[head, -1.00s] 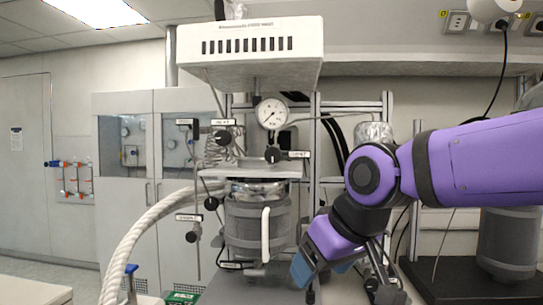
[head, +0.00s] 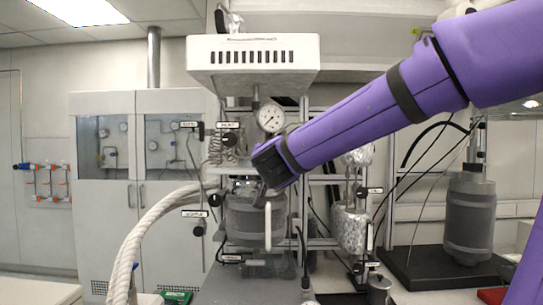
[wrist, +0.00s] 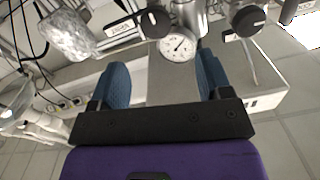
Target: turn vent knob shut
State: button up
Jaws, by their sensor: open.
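My gripper (wrist: 165,80) is open and empty. Its two blue fingers show in the wrist view, with the round pressure gauge (wrist: 178,45) beyond the gap between them. A black knob (wrist: 155,20) with a white label at its left sits just past the gauge, apart from the fingers. It seems to be the vent knob, but I cannot read the label. A second black knob (wrist: 250,20) is farther right in the wrist view and also shows in the head view (head: 230,139). In the head view my arm hides the first knob and my fingers.
The reactor vessel (head: 255,218) stands under the white vented box (head: 253,65). A foil-wrapped vessel (head: 350,220) hangs to its right. A thick white hose (head: 140,245) curves at left. A grey cylinder (head: 469,220) stands on a black base at right.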

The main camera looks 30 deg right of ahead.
jog(key=x, duration=1.1)
jog(key=shift+s+d, duration=0.2)
jog(key=shift+d, duration=0.05)
jog(key=shift+c, duration=0.3)
jog(key=c, duration=0.9)
